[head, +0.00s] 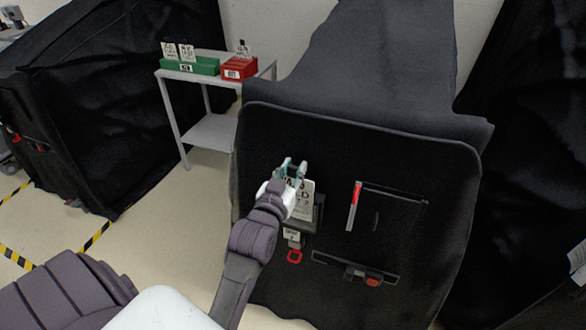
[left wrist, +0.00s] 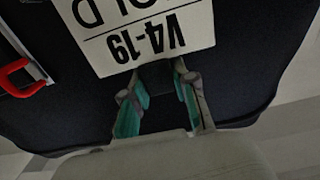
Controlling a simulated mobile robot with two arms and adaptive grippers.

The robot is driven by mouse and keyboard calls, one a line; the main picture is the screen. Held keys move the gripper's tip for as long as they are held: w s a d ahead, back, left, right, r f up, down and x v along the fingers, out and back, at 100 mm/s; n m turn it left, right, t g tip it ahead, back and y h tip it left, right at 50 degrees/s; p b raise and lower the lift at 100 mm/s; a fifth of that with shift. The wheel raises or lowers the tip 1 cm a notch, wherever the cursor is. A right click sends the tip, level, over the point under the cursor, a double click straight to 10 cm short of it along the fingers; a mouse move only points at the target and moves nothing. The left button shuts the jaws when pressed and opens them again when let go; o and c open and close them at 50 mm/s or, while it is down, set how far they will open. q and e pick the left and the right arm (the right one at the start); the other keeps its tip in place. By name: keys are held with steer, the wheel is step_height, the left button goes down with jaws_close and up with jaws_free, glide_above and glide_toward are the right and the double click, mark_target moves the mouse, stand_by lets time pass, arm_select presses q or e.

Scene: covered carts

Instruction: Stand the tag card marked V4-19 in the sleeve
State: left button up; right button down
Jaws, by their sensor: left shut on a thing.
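My left gripper (head: 292,171) is at the front of the black-covered cart, its teal fingers around the top of a white tag card (head: 304,203). In the left wrist view the card (left wrist: 150,38) reads V4-19, upside down, and my fingertips (left wrist: 157,78) close on a dark piece at its edge. A dark grey sleeve (head: 313,224) is on the cart front at the card's lower part. The arm partly hides both, and I cannot tell whether the card's lower edge is inside the sleeve or in front of it. My right gripper is not in view.
A small label (head: 291,234) and a red ring (head: 295,256) hang below the sleeve.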

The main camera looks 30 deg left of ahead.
arm_select(q)
steer(key=shift+f+b, duration=0.35)
steer(key=shift+f, duration=0.5)
steer(key=o, duration=1.1)
steer(key=shift+c, duration=0.2)
steer(key=v, duration=1.2)
